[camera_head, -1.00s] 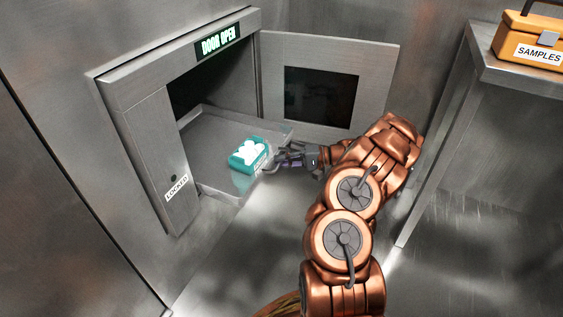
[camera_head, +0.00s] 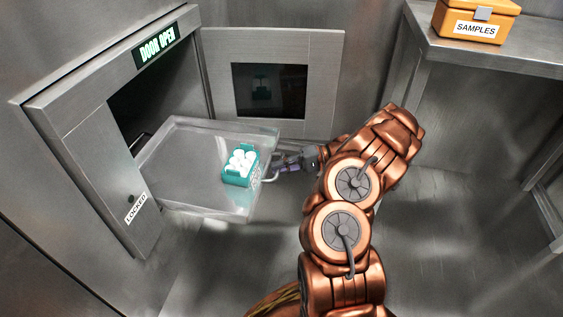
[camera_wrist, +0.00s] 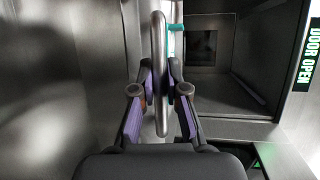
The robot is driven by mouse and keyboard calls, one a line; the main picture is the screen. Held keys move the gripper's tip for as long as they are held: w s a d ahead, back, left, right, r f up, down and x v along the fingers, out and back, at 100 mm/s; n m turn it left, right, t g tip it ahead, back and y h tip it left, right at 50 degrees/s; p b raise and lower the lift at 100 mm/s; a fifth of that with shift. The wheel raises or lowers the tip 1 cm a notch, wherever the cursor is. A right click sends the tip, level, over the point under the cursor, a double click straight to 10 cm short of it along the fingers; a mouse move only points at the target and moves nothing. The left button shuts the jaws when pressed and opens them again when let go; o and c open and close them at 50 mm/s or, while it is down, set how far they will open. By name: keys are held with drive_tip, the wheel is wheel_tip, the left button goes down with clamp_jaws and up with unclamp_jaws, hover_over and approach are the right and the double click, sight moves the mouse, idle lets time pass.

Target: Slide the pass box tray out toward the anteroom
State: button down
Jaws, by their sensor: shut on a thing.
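The clear pass box tray (camera_head: 190,180) sticks well out of the pass box opening (camera_head: 165,100). A teal rack with several white-topped vials (camera_head: 240,167) stands on it near its outer end. My gripper (camera_head: 276,168) is at the tray's outer edge, shut on the tray's handle (camera_wrist: 159,75). In the wrist view, the handle is an upright-looking metal bar between the purple finger pads of my gripper (camera_wrist: 159,98). A teal bit of the rack shows behind the bar.
The pass box door (camera_head: 320,80) stands open behind the tray, and the sign (camera_head: 157,48) reads "DOOR OPEN". A panel marked "LOCKED" (camera_head: 136,208) is at the left. An orange samples case (camera_head: 478,22) sits on a metal bench (camera_head: 500,58) at the right. The floor in front looks clear.

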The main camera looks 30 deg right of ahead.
drive_tip(key=shift+s+d, duration=0.1)
drive_tip(key=shift+d, duration=0.1)
drive_tip(key=c, duration=1.2)
unclamp_jaws()
